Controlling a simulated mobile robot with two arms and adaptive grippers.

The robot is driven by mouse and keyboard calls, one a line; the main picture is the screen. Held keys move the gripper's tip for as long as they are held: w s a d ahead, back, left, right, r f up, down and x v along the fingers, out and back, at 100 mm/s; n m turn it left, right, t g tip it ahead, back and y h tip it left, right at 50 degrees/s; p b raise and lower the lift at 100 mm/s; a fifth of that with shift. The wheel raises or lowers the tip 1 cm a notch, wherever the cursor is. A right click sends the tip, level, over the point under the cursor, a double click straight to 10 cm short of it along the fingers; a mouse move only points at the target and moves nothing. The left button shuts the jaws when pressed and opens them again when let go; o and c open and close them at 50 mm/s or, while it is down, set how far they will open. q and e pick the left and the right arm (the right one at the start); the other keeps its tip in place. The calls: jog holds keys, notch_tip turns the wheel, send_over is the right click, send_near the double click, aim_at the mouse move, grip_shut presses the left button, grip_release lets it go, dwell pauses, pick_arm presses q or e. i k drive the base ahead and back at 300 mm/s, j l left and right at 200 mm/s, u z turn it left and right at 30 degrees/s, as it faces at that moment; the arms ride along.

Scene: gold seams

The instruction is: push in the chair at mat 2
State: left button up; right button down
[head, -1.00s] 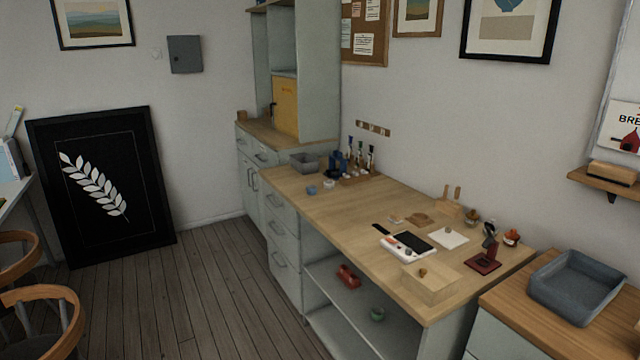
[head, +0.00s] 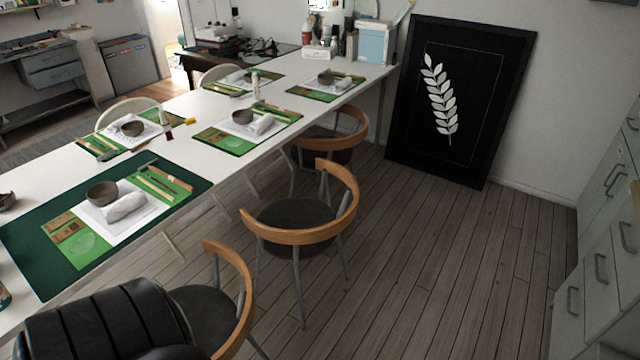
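A long white table (head: 238,158) runs from the lower left to the back, with several green mats set along it. No mat numbers are readable, so I cannot tell which is mat 2. A chair with a curved wooden back and dark seat (head: 298,214) stands out from the table's near side, its seat clear of the edge. Another wooden-backed chair (head: 335,142) is farther back, closer to the table. A third one (head: 212,308) is at the lower left, partly hidden. The nearer right-side mat (head: 222,139) holds a bowl and a white roll. Neither gripper is in view.
A black ribbed padded thing (head: 105,322), perhaps a chair back, blocks the lower left. A large dark green mat (head: 30,240) lies on the near table end. Open plank floor (head: 440,270) lies between the chairs and grey drawers (head: 590,280). A black leaf picture (head: 455,100) leans at the wall.

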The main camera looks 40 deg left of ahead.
aim_at(295, 229)
jog(key=i+j+z, duration=0.1)
jog(key=i, duration=0.8)
